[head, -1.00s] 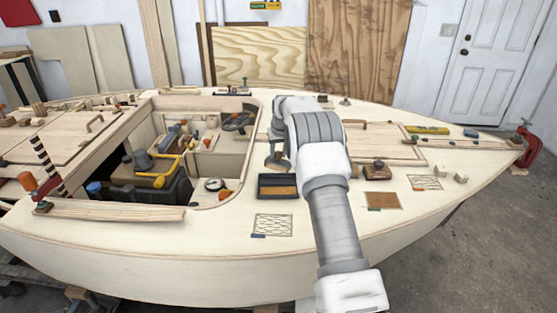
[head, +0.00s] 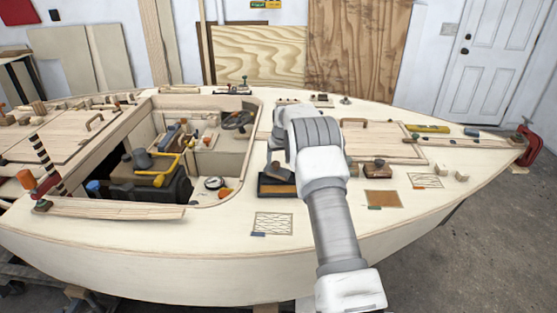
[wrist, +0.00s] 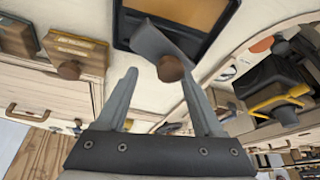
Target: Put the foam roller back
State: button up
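A grey piece with a round brown knob end (wrist: 172,69), which I take to be the foam roller, lies tilted over the near edge of a dark tray with an orange-brown floor (wrist: 128,28). In the head view, the roller (head: 277,173) shows at the dark tray (head: 291,190), covering part of its floor. In the head view my arm hides most of the gripper. Whether the roller rests fully inside the tray I cannot tell.
The open cockpit with a black and yellow engine (head: 155,177) lies left of the tray. A wire-patterned panel (head: 273,224) is in front. A brown block (head: 374,169) and a brown square (head: 383,198) are to the right. Deck between them is bare.

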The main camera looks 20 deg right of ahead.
jog(key=shift+r, duration=0.25)
jog(key=v, duration=1.3)
jog(key=s+a+r+p, duration=0.1)
jog(key=s+a+r, duration=0.4)
jog(key=s+r, duration=0.4)
jog(key=s+a+r, duration=0.5)
jog(key=s+r, duration=0.3)
jog(key=s, duration=0.3)
jog(key=s+a+f, duration=0.1)
jog(key=s+a, duration=0.1)
jog(key=s, duration=1)
jog(key=s+a+f+n+t+p, duration=0.1)
jog(key=s+a+f, duration=0.1)
jog(key=s, duration=1.1)
jog(key=shift+s+a+f, duration=0.15)
jog(key=shift+a+f, duration=0.1)
jog(key=shift+a, duration=0.15)
